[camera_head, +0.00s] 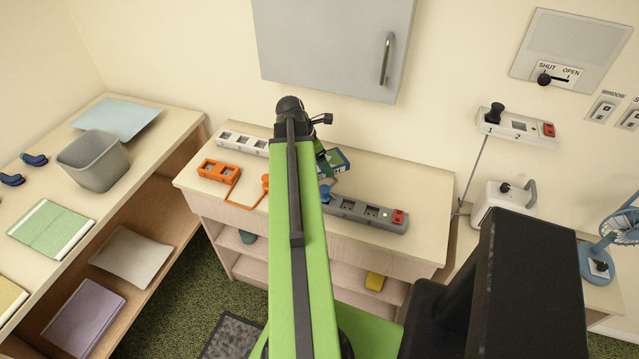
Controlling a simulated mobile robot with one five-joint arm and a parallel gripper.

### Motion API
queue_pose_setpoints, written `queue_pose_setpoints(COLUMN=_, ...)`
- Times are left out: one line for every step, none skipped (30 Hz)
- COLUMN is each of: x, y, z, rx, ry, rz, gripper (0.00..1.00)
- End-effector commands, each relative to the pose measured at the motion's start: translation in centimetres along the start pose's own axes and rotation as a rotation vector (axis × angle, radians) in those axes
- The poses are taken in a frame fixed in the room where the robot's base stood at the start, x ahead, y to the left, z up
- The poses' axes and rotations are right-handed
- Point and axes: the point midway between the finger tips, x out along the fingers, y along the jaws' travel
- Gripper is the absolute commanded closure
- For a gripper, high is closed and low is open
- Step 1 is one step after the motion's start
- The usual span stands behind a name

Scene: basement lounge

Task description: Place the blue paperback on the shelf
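I cannot pick out the blue paperback with certainty. A small blue, green and white item (335,162) lies on the middle cabinet top, partly hidden behind my arm, and I cannot tell if it is a book or a box. A flat pale blue sheet or cover (117,118) lies at the back of the left unit. The left unit (188,122) has an open lower shelf (160,210), and the middle cabinet has open shelves (345,280) below its top. My arm reaches over the middle cabinet. Its fingertips are hidden, so I cannot see whether they hold anything.
A grey bin (93,160), green book (52,230) and blue objects (34,159) are on the left unit. A purple book (84,318) lies below. Power strips (370,213) and an orange frame (219,172) crowd the middle top. A grey wall cabinet (330,40) hangs above.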

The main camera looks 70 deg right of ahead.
Motion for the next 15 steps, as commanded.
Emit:
queue_pose_setpoints(x=1.8, y=0.0, z=-0.7, rx=0.0, ry=0.0, rz=0.0, gripper=0.69)
queue_pose_setpoints(x=1.9, y=0.0, z=-0.8, rx=0.001, ry=0.0, rz=0.0, gripper=0.69)
queue_pose_setpoints(x=2.0, y=0.0, z=-0.8, rx=0.001, ry=0.0, rz=0.0, gripper=0.69)
queue_pose_setpoints(x=1.9, y=0.0, z=-0.7, rx=0.001, ry=0.0, rz=0.0, gripper=0.69)
queue_pose_setpoints(x=1.7, y=0.0, z=-0.7, rx=0.001, ry=0.0, rz=0.0, gripper=0.69)
queue_pose_setpoints(x=1.7, y=0.0, z=-0.7, rx=0.001, ry=0.0, rz=-0.001, gripper=0.69)
queue_pose_setpoints(x=1.9, y=0.0, z=-0.8, rx=0.001, ry=0.0, rz=-0.001, gripper=0.69)
queue_pose_setpoints(x=2.3, y=0.0, z=-0.9, rx=0.001, ry=0.0, rz=-0.001, gripper=0.69)
queue_pose_setpoints(x=2.9, y=0.0, z=-1.1, rx=0.001, ry=0.0, rz=-0.001, gripper=0.69)
queue_pose_setpoints(x=3.4, y=0.0, z=-1.4, rx=0.001, ry=0.0, rz=-0.001, gripper=0.69)
queue_pose_setpoints(x=4.0, y=0.0, z=-1.6, rx=0.001, ry=0.0, rz=-0.001, gripper=0.69)
queue_pose_setpoints(x=4.6, y=0.0, z=-1.9, rx=0.001, ry=0.0, rz=-0.001, gripper=0.69)
queue_pose_setpoints(x=5.1, y=0.0, z=-2.0, rx=0.001, ry=0.0, rz=-0.001, gripper=0.69)
queue_pose_setpoints(x=5.3, y=0.0, z=-2.1, rx=0.001, ry=0.0, rz=-0.001, gripper=0.69)
queue_pose_setpoints(x=5.5, y=0.0, z=-2.2, rx=0.002, ry=0.0, rz=-0.001, gripper=0.69)
